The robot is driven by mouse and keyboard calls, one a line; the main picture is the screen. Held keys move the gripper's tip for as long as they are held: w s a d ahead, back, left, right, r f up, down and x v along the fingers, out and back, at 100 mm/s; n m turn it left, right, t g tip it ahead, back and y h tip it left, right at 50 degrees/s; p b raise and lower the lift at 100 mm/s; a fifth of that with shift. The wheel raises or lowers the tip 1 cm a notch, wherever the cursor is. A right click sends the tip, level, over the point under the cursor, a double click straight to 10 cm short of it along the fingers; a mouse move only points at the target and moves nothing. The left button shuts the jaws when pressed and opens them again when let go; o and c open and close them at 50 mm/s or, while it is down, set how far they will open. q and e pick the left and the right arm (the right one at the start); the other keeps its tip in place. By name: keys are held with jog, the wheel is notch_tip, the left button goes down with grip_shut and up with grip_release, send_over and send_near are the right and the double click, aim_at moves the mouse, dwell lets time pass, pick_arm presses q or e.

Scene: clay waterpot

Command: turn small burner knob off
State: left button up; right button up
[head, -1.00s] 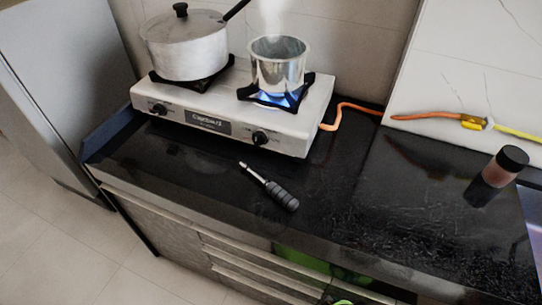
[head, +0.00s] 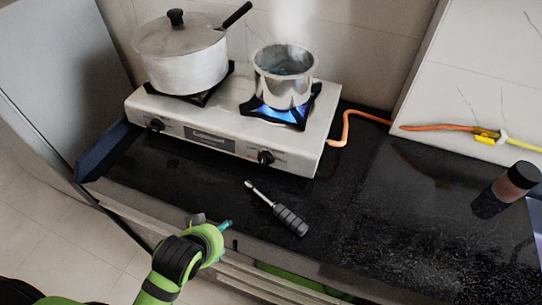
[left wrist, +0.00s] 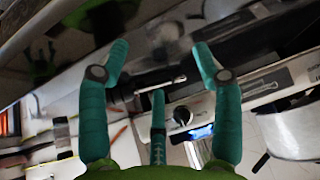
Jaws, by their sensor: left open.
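A two-burner stove (head: 310,155) stands on the black counter, and a blue flame (head: 290,110) burns under the small steaming pot (head: 284,78) on its right burner. The small burner knob (head: 265,157) is a black dial on the stove's front, below that pot. In the left wrist view the knob (left wrist: 181,116) shows beyond the fingers, with the flame (left wrist: 200,132) behind it. My left gripper (head: 222,227) is at the counter's front edge, left of and nearer than the knob, apart from it. Its teal fingers (left wrist: 160,50) are spread and empty. My right gripper is out of view.
A screwdriver (head: 291,220) lies on the counter in front of the knob. A large lidded pot (head: 185,58) sits on the left burner, above another knob (head: 156,125). An orange hose (head: 345,125) runs right.

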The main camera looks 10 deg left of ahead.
aim_at(262, 164)
pick_arm(q)
jog(key=w, duration=0.2)
jog(key=w+r+t, duration=0.1)
jog(key=w+d+t, duration=0.1)
jog(key=w, duration=0.1)
jog(key=shift+w+d+r, duration=0.1)
jog(key=shift+w+r, duration=0.15)
jog(key=shift+w, duration=0.1)
jog(key=shift+w+d+r+m+t+h+p, duration=0.3)
jog(key=shift+w+d+t, duration=0.6)
jog(key=shift+w, duration=1.55)
jog(key=shift+w+d+r+n+t+h+p, duration=0.1)
jog(key=shift+w+d+r+t+h, duration=0.55)
jog(key=shift+w, duration=1.75)
jog(key=shift+w+d+r+m+t+h+p, duration=0.1)
jog(key=shift+w+d+m+t+h+p, duration=0.2)
jog(key=shift+w+d+t, duration=1.15)
jog(key=shift+w+g, duration=0.6)
jog(key=shift+w, duration=0.4)
jog(key=shift+f, duration=0.1)
jog(key=c, duration=1.1)
